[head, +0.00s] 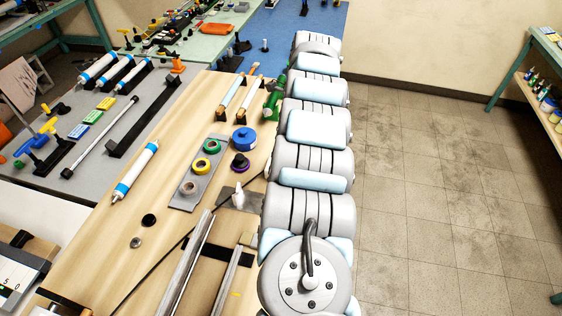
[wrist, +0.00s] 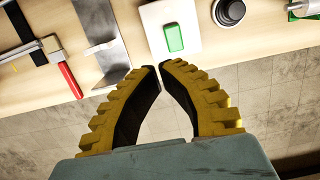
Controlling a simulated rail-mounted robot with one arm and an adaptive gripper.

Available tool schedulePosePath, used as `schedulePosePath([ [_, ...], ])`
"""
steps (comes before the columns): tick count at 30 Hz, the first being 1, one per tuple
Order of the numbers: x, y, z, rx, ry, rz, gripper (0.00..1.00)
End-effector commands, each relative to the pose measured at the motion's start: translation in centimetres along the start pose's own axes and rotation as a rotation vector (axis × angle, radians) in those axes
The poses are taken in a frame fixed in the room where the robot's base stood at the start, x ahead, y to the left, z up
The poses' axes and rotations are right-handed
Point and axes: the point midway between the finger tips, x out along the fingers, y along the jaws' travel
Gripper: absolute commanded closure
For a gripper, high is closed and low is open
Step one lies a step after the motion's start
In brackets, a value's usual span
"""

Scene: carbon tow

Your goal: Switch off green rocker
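The green rocker (wrist: 174,37) sits on a white plate (wrist: 187,19) at the top middle of the wrist view, near the edge of a wooden bench. My gripper (wrist: 159,68) has yellow ribbed fingers with black inner pads. Its tips are together at the lower edge of the white plate, just short of the rocker in the picture. Nothing shows between the fingers. I cannot tell whether the tips touch the plate. I cannot make out the rocker or my gripper in the head view, where my arm covers part of the bench.
A metal bracket (wrist: 104,47) and a red-handled clamp (wrist: 68,80) lie left of the plate. A black round knob (wrist: 230,11) is right of it. In the head view, tape rolls (head: 203,167) and a blue container (head: 244,140) stand left of my arm. The tiled floor (head: 430,180) is clear.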

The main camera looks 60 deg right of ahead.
Motion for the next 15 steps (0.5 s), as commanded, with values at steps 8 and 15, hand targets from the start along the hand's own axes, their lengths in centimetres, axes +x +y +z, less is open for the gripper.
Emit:
schedulePosePath([
  [8,0.3,0.0,0.0,-0.001,0.001,-0.001,1.00],
  [15,3.2,0.1,-0.2,0.001,0.003,0.003,1.00],
])
